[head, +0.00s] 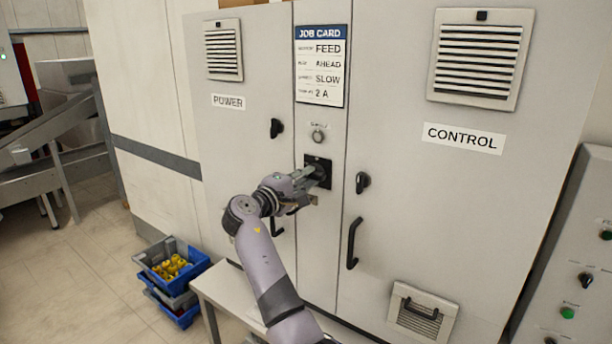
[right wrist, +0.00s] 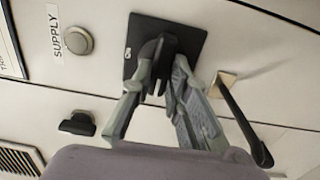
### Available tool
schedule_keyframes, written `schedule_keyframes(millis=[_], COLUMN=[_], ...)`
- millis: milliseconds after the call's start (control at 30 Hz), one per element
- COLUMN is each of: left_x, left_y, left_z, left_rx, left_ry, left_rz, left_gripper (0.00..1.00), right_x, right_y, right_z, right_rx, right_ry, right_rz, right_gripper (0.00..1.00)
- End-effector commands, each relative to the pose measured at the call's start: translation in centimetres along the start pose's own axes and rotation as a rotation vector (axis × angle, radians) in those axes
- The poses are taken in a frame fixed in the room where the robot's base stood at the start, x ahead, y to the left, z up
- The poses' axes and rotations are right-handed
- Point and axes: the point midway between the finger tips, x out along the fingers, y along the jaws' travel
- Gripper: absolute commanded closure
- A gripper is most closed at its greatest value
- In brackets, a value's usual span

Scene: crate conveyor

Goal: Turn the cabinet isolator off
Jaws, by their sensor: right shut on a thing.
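The cabinet isolator is a black rotary handle on a square black plate (head: 326,163) in the narrow middle panel of the grey cabinet. In the right wrist view its black handle (right wrist: 158,50) stands out from the plate. My right gripper (right wrist: 161,72) has one finger on each side of the handle and is shut on it. In the head view the gripper hides most of the handle, so its exact setting is hard to read. My left gripper is not in view.
A round supply fitting (head: 318,136) sits just above the isolator, below the job card (head: 320,70). Black door latches and long pull handles (head: 353,244) flank it. A light table (head: 222,290) stands below, with blue crates (head: 190,262) on the floor at left.

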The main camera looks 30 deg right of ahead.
Motion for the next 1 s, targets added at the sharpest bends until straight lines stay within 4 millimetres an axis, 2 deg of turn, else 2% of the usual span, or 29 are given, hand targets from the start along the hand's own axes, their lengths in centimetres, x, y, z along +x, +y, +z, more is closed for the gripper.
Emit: schedule_keyframes(millis=[433, 467, 700, 767, 1000], left_x=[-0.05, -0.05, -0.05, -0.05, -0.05], left_y=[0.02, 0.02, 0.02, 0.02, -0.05], left_z=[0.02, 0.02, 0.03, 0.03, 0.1], left_rx=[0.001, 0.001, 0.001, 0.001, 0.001], left_ry=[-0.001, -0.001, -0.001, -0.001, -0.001], left_rz=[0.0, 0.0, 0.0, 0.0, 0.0], left_gripper=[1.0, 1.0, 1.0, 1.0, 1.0], right_x=[-0.06, -0.06, -0.04, -0.03, -0.02], right_y=[-0.11, -0.12, -0.07, -0.06, -0.03], right_z=[-0.08, -0.08, -0.05, -0.04, -0.02], right_rx=[-0.01, -0.01, -0.01, -0.009, -0.009], right_ry=[0.002, 0.002, 0.001, 0.001, 0.0], right_rz=[-0.001, -0.002, -0.001, -0.001, 0.0], right_gripper=[1.0, 0.83, 0.67, 0.64, 0.64])
